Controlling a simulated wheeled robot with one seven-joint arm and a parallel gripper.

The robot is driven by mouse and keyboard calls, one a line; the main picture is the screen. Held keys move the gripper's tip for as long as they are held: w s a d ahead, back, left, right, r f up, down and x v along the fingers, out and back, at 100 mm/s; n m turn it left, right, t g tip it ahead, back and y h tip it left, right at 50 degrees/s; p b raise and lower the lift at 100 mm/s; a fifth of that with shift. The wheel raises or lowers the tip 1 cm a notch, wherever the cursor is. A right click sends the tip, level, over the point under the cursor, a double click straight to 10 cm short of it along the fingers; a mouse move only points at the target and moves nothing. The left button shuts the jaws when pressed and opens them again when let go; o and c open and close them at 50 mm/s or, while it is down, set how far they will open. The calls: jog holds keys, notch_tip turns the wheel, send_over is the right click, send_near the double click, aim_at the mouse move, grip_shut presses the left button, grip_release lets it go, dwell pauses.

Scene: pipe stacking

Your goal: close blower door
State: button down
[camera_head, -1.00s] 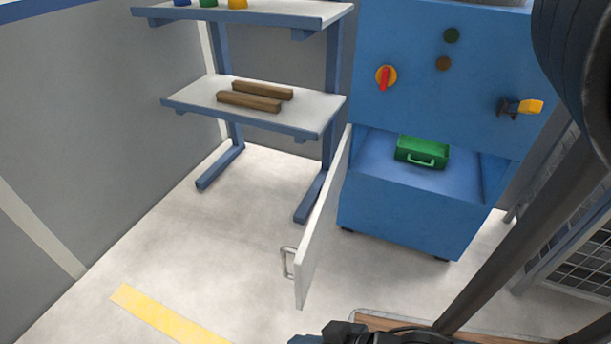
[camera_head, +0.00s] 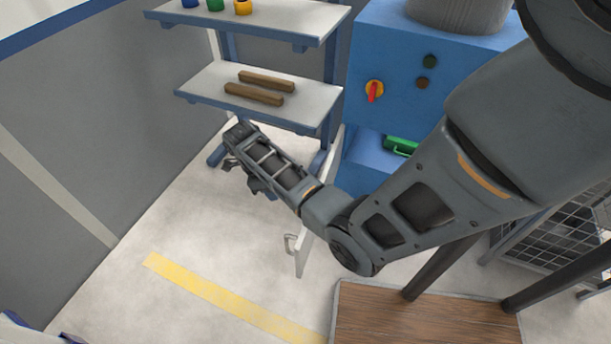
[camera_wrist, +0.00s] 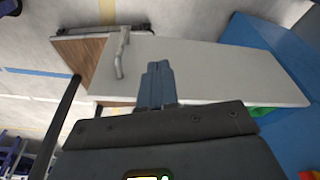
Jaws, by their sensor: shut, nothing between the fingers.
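The blower is a blue cabinet (camera_head: 400,45) at the upper right of the head view. Its white door (camera_head: 302,262) stands open, swung out toward the camera, with my arm crossing in front of its middle. The metal door handle (camera_head: 289,244) shows low on the door's left face. In the wrist view the door (camera_wrist: 225,72) lies across the picture, with its handle (camera_wrist: 122,52) left of my fingers. My gripper (camera_wrist: 157,66) is shut and empty, over the handle side of the door; I cannot tell whether it touches the door.
A shelf rack (camera_head: 205,82) with two brown bars stands behind my arm. A green case (camera_head: 400,146) sits inside the blower's opening, partly hidden. A wooden platform (camera_head: 420,318) lies at the front. The floor to the left, with a yellow stripe (camera_head: 215,292), is clear.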

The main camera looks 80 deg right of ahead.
jog(key=s+d+r+m+g+y+p, duration=0.1)
jog(key=d+r+m+p, duration=0.15)
jog(key=d+r, duration=0.3)
jog(key=s+a+f+m+p, duration=0.1)
jog(key=s+f, duration=0.7)
jog(key=shift+a+g, duration=0.15)
jog(key=shift+g, duration=0.15)
jog(key=shift+f, duration=0.1)
